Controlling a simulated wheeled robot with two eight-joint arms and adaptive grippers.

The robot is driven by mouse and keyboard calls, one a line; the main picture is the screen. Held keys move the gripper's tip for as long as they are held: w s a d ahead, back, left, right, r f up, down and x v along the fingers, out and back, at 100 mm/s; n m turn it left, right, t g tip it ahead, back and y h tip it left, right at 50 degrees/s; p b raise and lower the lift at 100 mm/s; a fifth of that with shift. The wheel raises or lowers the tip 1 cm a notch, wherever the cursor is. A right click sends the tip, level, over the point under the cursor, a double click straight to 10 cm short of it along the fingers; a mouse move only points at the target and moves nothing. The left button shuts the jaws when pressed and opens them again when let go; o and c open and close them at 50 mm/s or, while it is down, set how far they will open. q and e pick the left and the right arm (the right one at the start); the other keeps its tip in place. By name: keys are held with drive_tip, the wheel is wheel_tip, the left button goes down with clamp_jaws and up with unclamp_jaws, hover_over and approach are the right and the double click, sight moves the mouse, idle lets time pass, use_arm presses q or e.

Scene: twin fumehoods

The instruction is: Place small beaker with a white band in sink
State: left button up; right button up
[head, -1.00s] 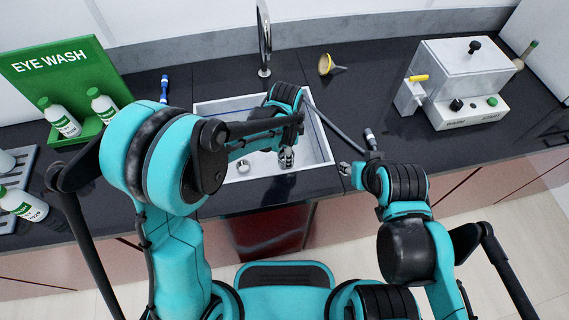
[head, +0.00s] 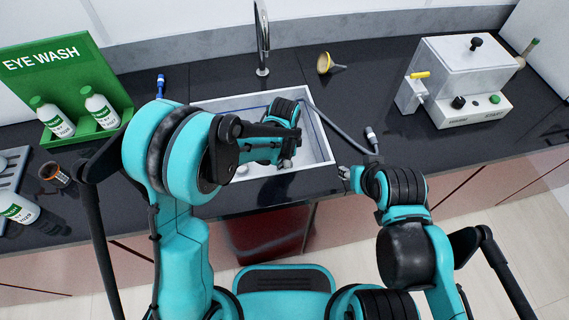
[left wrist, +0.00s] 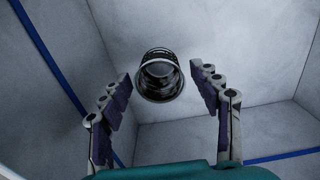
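The white sink (head: 319,150) is set into the dark counter, under my left arm. My left gripper (head: 285,163) reaches down into it and is mostly hidden by its own arm. In the left wrist view the left gripper (left wrist: 165,100) has its fingers spread wide with nothing between them. Beyond the tips is a round, dark, shiny rimmed thing (left wrist: 160,75); I cannot tell whether it is the drain or a beaker. A small amber vessel (head: 55,174) is on the left counter; no white band can be made out. My right gripper (head: 346,178) is by the sink's right front corner.
A tap (head: 262,40) stands behind the sink. A grey hose (head: 335,128) lies to its right, and a yellow funnel (head: 325,63) behind. A boxy white device (head: 462,80) is at right. Eye wash bottles (head: 100,108) and a grey rack (head: 12,170) are at left.

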use_arm(q)
drive_tip(key=shift+r, duration=0.1)
drive_tip(key=shift+r, duration=0.25)
use_arm(e)
drive_tip(key=shift+r, duration=0.25)
use_arm(q)
wheel_tip(320, 180, up, 12)
drive_tip(key=p, duration=0.4)
use_arm(e)
wheel_tip(320, 180, up, 4)
drive_tip(key=shift+r, duration=0.1)
use_arm(q)
drive_tip(key=s+a+r+n+t, duration=0.3)
drive_tip(key=s+a+n, duration=0.3)
drive_tip(key=a+n, duration=0.2)
drive_tip(key=s+a+r+n+t, duration=0.4)
drive_tip(key=s+a+r+n, duration=0.2)
drive_tip(key=a, duration=0.4)
drive_tip(key=shift+s+a+r+n, duration=0.3)
drive_tip(key=shift+s+n, duration=0.1)
drive_tip(key=shift+n, duration=0.5)
